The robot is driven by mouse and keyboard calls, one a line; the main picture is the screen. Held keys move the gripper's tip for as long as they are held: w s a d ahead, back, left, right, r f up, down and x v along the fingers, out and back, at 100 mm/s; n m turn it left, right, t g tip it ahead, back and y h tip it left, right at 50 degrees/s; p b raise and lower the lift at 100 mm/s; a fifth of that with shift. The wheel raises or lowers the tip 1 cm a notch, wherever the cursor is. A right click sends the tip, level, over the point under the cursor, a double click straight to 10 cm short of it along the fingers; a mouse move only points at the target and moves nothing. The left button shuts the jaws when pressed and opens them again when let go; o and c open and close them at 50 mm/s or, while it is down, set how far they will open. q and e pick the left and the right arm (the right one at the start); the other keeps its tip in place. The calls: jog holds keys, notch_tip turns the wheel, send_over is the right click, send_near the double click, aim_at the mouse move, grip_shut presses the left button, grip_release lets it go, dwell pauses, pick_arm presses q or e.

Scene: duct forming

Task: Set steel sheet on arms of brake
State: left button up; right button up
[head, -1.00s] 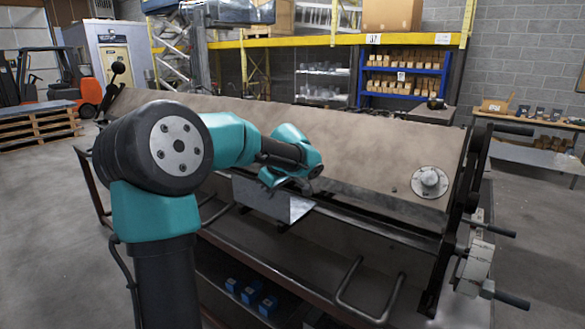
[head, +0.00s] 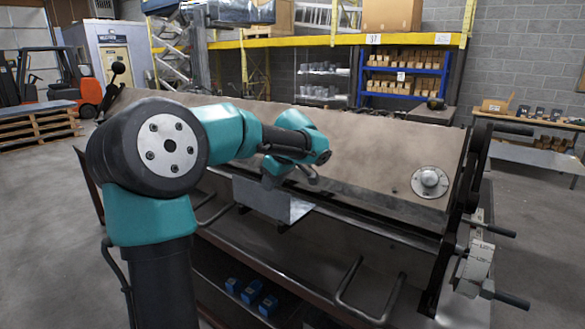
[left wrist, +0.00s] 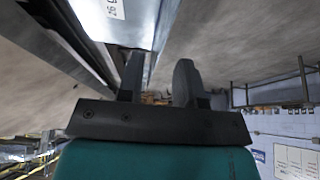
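The steel sheet (head: 272,203) is a small grey piece at the front of the brake (head: 375,165), below the long upper beam. Its right part is brighter, and its exact contact with the brake's arms cannot be told. In the left wrist view the sheet (left wrist: 125,18), with a white label, fills the top edge. My left gripper (head: 290,180) is just above and behind the sheet in the head view, partly hidden by its own wrist. In the left wrist view its two fingers (left wrist: 158,62) are apart with nothing between them, the sheet beyond the tips. My right gripper is not in view.
A bent handle (head: 365,285) sticks out at the brake's front. A round dial (head: 430,182) and end levers (head: 512,299) are at its right. Small blue boxes (head: 250,292) lie on the shelf below. Open floor surrounds the brake.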

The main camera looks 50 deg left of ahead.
pick_arm(q)
jog(key=v, duration=1.3)
